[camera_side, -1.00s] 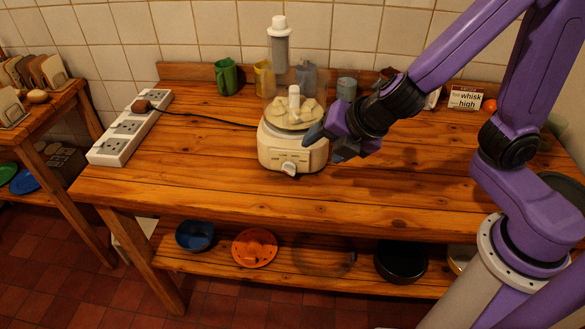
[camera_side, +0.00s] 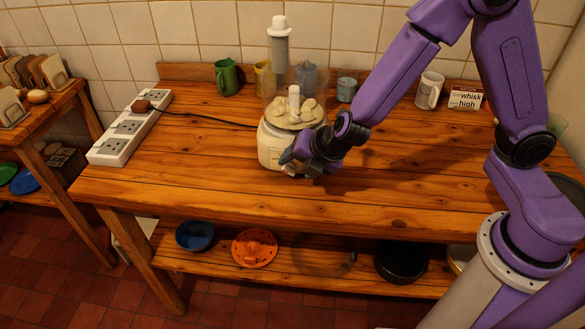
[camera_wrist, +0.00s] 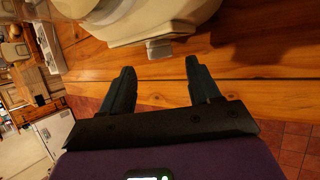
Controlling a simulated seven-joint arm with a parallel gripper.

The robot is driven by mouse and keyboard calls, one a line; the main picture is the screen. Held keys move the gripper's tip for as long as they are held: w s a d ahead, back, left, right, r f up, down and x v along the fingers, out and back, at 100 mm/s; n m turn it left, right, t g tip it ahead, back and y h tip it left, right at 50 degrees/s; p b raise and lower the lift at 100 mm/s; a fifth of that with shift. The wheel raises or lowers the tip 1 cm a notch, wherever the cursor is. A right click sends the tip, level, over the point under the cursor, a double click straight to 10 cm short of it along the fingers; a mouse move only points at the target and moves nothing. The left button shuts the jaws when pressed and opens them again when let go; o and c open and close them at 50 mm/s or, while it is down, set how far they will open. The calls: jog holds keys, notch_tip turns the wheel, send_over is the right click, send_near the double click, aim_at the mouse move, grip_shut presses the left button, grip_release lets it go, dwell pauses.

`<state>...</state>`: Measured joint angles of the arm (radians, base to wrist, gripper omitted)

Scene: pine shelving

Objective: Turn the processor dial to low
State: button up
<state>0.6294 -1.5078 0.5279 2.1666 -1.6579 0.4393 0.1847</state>
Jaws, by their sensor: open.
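The cream food processor (camera_side: 270,146) stands on the wooden bench, with a clear bowl of pale pieces (camera_side: 294,112) and a tall feed tube on top. In the side view my gripper (camera_side: 298,164) is at the front of its base and covers much of the front face. In the wrist view the dial (camera_wrist: 159,49) sticks out from the processor base (camera_wrist: 150,20) at the top. My gripper (camera_wrist: 158,80) is open there, its two fingers apart and pointing towards the dial. The dial lies just beyond the fingertips, between their lines. Its markings cannot be read.
A white power strip (camera_side: 130,128) with a plug and black cable lies on the left of the bench (camera_side: 190,170). Several mugs stand along the back, including a green one (camera_side: 226,77). A card reading "whisk high" (camera_side: 465,98) stands at the back right. The bench's front is clear.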

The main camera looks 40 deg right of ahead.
aim_at(291, 172)
jog(key=shift+x, duration=2.05)
jog(key=c, duration=1.1)
jog(key=shift+o, duration=0.3)
jog(key=shift+s+d, duration=0.1)
jog(key=shift+s+d+f+m+t+y, duration=0.1)
jog(key=shift+f+m+t+y, duration=0.15)
jog(key=shift+t+y, duration=0.5)
jog(key=shift+s+d+f+m+t+y, duration=0.1)
jog(key=shift+m+t+y, duration=0.15)
jog(key=shift+t+y, duration=0.45)
jog(key=shift+s+d+f+m+t+y, duration=0.1)
jog(key=shift+m+t+y, duration=0.25)
jog(key=shift+t, duration=0.4)
jog(key=shift+f+m+t+y, duration=0.15)
jog(key=shift+t+y, duration=0.25)
jog(key=shift+t, duration=0.3)
